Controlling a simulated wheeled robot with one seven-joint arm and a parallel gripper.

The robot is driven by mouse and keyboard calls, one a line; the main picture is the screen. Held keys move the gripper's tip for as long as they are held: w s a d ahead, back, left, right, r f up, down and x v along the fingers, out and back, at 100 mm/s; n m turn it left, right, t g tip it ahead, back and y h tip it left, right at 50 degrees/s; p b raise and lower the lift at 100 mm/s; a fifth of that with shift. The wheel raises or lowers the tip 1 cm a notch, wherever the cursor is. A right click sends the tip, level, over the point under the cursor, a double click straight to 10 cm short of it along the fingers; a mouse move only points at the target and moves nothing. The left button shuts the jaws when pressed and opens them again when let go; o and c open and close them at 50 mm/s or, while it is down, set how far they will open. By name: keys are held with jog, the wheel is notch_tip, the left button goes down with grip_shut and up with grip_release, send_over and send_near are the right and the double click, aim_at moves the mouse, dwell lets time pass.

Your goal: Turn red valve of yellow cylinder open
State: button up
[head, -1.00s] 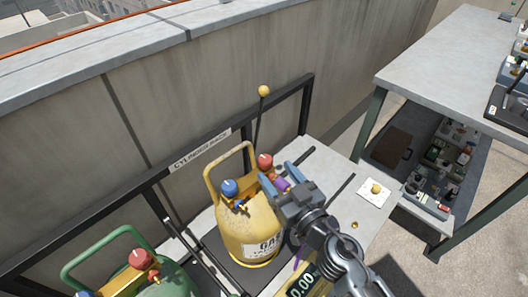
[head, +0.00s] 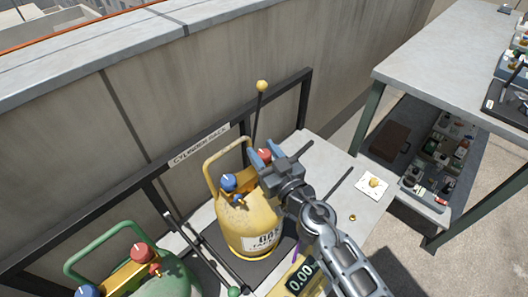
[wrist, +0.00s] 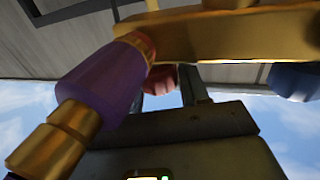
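The yellow gas cylinder (head: 236,222) stands upright in the rack, with a yellow carrying handle. Its red valve (head: 264,155) is at the right of its top; a blue valve (head: 229,182) is at the left. My gripper (head: 266,156) reaches the red valve from the right, with one finger on either side. The red valve also shows between the fingers in the wrist view (wrist: 161,76). A purple fitting (wrist: 100,82) hides part of the left finger there. I cannot tell whether the fingers press on the valve.
A green cylinder (head: 170,283) with red and blue valves stands at lower left. A black rod with a yellow ball (head: 262,86) rises behind the yellow cylinder. A scale display (head: 300,277) is in front. A metal workbench (head: 440,60) is at right.

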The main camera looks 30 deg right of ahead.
jog(key=c, duration=0.6)
